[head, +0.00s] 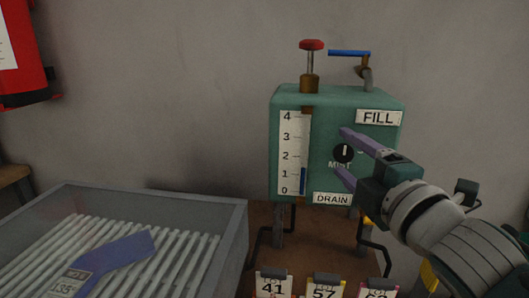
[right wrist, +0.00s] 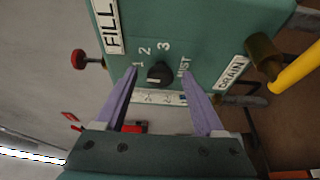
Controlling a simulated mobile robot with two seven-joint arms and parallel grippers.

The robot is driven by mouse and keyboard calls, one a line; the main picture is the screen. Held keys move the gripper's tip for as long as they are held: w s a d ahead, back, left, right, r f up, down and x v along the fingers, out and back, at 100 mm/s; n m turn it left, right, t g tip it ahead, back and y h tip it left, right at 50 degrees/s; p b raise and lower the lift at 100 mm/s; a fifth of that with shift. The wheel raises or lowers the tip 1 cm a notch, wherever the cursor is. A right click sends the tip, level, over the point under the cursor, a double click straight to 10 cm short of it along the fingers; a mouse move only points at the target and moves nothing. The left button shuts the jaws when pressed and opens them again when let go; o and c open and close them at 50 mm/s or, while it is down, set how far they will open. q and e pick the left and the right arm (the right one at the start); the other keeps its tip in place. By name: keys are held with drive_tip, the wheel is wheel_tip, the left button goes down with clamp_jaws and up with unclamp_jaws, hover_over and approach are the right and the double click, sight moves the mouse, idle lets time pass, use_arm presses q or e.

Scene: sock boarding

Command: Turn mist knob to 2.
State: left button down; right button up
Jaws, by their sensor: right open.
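The mist knob (head: 343,152) is a round black dial with a white mark, on the front of a teal tank (head: 285,150). In the right wrist view the knob (right wrist: 159,74) has the numbers 1, 2 and 3 around its left and upper side and MIST on its right. Its white mark is on the left side, roughly toward 1; the exact setting is hard to tell. My right gripper (head: 341,151) is open, its purple fingers on either side of the knob. I cannot tell whether they touch it. My left gripper is not in view.
The tank has a 0 to 4 gauge (head: 292,150), FILL (head: 378,117) and DRAIN (head: 332,198) labels, a red-topped valve (head: 311,45) and a blue-handled tap (head: 348,53). Numbered tags (head: 273,285) stand in front.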

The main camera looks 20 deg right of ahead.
drive_tip(key=shift+w, duration=0.1)
drive_tip(key=shift+c, duration=0.3)
clamp_jaws()
